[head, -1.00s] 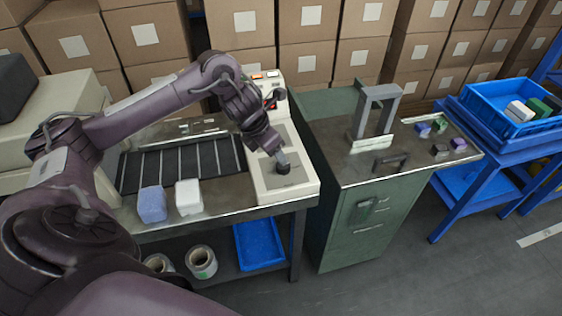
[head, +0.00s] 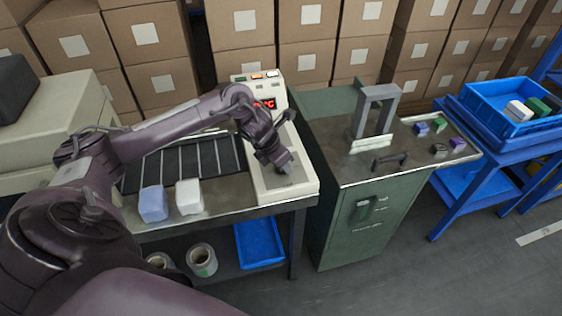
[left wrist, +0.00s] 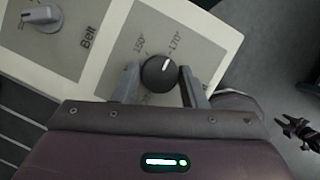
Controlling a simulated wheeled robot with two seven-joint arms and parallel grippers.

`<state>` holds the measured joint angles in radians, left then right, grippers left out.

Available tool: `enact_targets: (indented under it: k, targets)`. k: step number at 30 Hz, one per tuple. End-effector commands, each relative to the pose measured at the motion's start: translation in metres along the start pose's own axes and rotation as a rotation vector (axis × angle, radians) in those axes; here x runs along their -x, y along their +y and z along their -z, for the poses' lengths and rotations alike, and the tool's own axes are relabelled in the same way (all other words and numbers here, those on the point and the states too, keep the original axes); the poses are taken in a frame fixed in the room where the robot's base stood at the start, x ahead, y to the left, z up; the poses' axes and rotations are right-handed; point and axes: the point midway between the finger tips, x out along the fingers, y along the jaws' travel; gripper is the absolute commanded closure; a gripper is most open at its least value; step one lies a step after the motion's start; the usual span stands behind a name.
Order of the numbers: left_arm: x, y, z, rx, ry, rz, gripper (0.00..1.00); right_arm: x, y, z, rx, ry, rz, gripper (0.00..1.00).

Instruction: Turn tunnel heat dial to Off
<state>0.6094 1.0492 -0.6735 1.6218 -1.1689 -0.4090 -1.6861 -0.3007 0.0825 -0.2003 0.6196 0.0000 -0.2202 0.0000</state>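The heat dial (left wrist: 159,72) is a round black knob with a white pointer line, on a grey panel marked 150° and 170°. My left gripper (left wrist: 159,80) is open, with one finger on each side of the dial. The left finger is very near the knob; a slim gap shows at the right finger. In the head view my left gripper (head: 284,168) is low over the front of the cream control box (head: 307,189) and hides the dial. My right gripper (left wrist: 290,125) shows small and dark in the left wrist view, its fingers apart.
A grey Belt knob (left wrist: 40,15) sits on the neighbouring panel. A red °C display (head: 264,104) stands at the box's back. A blue block (head: 153,204) and a white block (head: 189,197) lie left of it. A green cabinet (head: 350,225) stands right.

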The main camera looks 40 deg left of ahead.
Motion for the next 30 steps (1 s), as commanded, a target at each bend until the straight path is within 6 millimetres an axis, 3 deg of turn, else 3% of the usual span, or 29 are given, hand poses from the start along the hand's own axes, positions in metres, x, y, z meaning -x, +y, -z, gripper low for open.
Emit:
enact_targets:
  k: [1, 5, 17, 30]
  targets:
    - [0.0, 0.0, 0.0, 0.0, 0.0, 0.0, 0.69, 0.0, 0.0, 0.0, 0.0, 0.0, 0.0, 0.64]
    - [0.0, 0.0, 0.0, 0.0, 0.0, 0.0, 0.85, 0.0, 0.0, 0.0, 0.0, 0.0, 0.0, 0.64]
    - [0.002, -0.001, -0.001, 0.075, 0.0, -0.032, 0.85, 0.005, 0.0, 0.001, 0.0, 0.0, 0.0, 0.64]
    - [0.004, -0.004, -0.003, 0.416, -0.001, -0.171, 0.85, 0.031, -0.003, 0.004, -0.002, 0.002, 0.005, 0.64]
